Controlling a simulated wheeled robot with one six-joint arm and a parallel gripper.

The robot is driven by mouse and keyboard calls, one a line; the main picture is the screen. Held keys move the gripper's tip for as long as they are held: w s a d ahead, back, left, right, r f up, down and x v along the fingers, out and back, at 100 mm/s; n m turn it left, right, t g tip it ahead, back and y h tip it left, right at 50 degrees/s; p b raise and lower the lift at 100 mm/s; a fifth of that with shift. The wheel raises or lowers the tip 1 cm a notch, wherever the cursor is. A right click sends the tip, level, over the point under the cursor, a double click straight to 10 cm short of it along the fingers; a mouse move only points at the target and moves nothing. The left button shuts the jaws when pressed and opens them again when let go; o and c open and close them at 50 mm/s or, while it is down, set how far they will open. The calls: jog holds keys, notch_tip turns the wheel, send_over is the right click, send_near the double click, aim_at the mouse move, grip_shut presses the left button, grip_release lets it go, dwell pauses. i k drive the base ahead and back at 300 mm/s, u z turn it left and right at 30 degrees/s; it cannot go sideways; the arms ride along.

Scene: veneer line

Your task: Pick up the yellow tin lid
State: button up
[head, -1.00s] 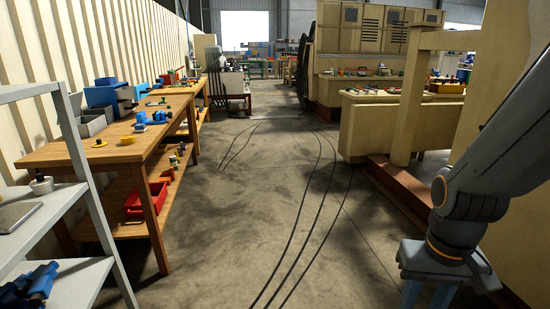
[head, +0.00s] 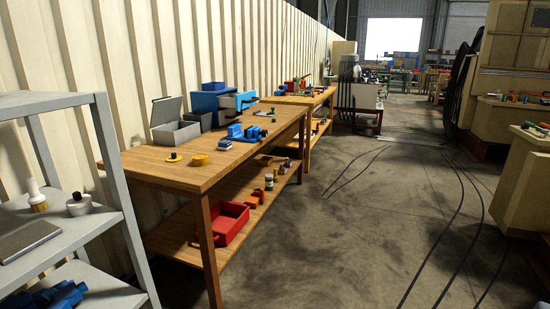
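A flat yellow disc with a dark knob on top, which looks like the yellow tin lid (head: 174,158), lies on the near part of the wooden workbench (head: 160,174). A small yellow round piece (head: 199,160) sits just to its right, apart from it. It is too small to tell exactly what this second piece is. My gripper and arm are out of the picture.
An open grey box (head: 178,134) stands behind the lid, with blue drawers (head: 212,101) and a blue vice-like tool (head: 246,133) farther along. A red bin (head: 222,221) is on the lower shelf. A grey rack (head: 120,190) stands at near left.

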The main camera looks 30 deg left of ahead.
aim_at(174, 158)
jog(key=u, duration=0.4)
jog(key=i, duration=1.75)
jog(key=u, duration=1.6)
jog(key=i, duration=1.3)
jog(key=u, duration=1.05)
jog(key=i, duration=0.85)
